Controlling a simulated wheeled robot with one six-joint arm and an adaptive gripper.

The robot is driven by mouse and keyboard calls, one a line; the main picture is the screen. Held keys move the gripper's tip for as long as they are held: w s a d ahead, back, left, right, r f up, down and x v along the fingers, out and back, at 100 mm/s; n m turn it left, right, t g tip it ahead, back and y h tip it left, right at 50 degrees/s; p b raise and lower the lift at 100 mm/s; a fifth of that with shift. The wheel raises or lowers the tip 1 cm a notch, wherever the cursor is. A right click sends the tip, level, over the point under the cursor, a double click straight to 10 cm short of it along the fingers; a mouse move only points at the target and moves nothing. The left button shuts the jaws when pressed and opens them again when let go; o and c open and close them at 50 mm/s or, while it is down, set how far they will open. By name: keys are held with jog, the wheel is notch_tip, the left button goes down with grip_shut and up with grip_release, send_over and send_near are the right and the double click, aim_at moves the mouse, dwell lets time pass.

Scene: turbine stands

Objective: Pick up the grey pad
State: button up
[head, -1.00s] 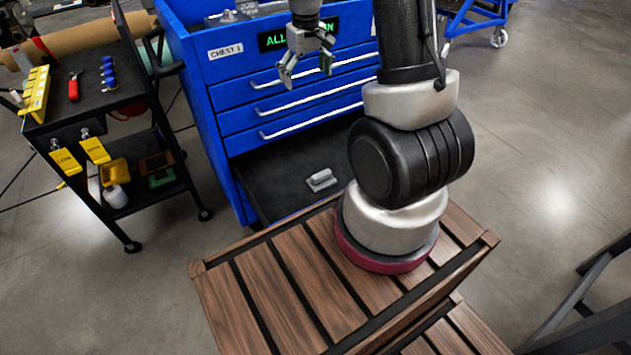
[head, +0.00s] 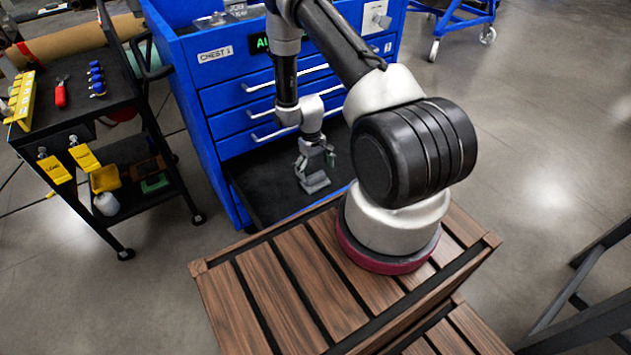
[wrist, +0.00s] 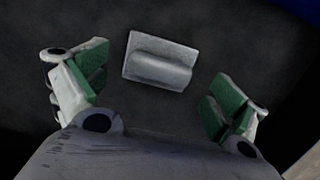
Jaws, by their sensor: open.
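The grey pad (head: 315,183) lies on the dark floor of the open bottom drawer (head: 262,190) of the blue chest. In the wrist view the grey pad (wrist: 160,61) is a small block with a rounded raised grip along it, slightly tilted in the picture. My gripper (head: 316,165) is low in the drawer, just above the pad in the head view. In the wrist view my gripper (wrist: 160,95) has its green-padded fingers spread wide and empty, with the pad between and a little beyond them. I cannot tell the exact height gap.
The blue chest (head: 215,100) has closed drawers above the open one. A black cart (head: 100,125) with tools stands to the left. The wooden slatted platform (head: 290,290) under my arm borders the drawer in front.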

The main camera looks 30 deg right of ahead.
aim_at(315, 175)
notch_tip(315, 175, down, 4)
jog(key=shift+s+r, duration=0.15)
jog(key=shift+r, duration=0.1)
jog(key=shift+c, duration=0.4)
jog(key=c, duration=1.4)
jog(key=shift+o, duration=0.2)
jog(key=shift+r, duration=0.1)
notch_tip(315, 175, up, 10)
jog(key=shift+f, duration=0.1)
